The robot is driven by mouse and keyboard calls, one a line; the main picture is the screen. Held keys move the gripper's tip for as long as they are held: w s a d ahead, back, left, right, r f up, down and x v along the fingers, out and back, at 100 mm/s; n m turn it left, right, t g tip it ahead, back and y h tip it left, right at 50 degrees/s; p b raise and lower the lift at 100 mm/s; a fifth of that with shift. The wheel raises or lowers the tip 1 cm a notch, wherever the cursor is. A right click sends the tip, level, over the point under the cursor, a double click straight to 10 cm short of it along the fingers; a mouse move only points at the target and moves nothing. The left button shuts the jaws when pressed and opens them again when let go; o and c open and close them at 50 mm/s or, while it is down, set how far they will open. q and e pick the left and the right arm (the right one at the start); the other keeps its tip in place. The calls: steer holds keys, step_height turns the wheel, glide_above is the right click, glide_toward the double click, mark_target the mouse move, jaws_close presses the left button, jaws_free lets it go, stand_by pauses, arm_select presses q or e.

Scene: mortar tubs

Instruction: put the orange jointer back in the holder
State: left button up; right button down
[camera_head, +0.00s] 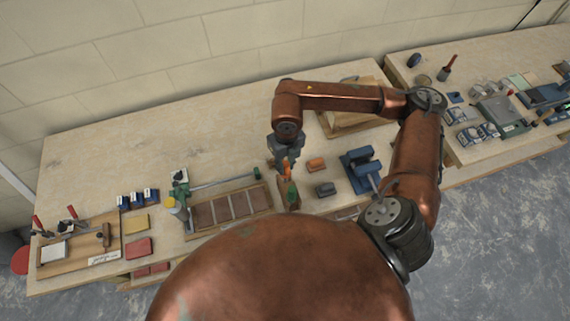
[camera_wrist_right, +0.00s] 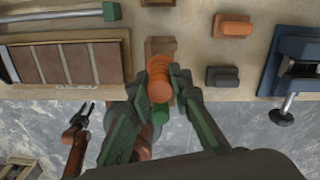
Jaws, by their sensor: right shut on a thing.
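The orange jointer (camera_wrist_right: 159,78) is between the fingers of my right gripper (camera_wrist_right: 160,88), which is shut on it; its orange handle points towards the wrist camera. In the head view my right gripper (camera_head: 287,166) is over the front part of the bench, at the small wooden holder (camera_head: 281,188). The holder's block also shows in the wrist view (camera_wrist_right: 159,46), just beyond the orange handle. A green handle (camera_head: 293,192) stands at the holder. I cannot tell whether the jointer's lower end touches the holder. My left gripper (camera_wrist_right: 80,116) shows only in the wrist view, open and empty over the floor.
A wooden tray with brown tiles (camera_head: 265,198) lies left of the holder. An orange-topped block (camera_head: 316,164), a dark block (camera_head: 325,189) and a blue vise (camera_head: 359,166) stand to its right. The back left of the bench is clear.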

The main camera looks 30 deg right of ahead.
steer(key=shift+f, duration=0.1)
steer(key=shift+f+b, duration=1)
steer(key=shift+f, duration=0.2)
steer(key=shift+f+b, duration=0.7)
steer(key=shift+b, duration=0.1)
steer(key=c, duration=1.7)
jaws_free()
steer(key=shift+o, duration=0.4)
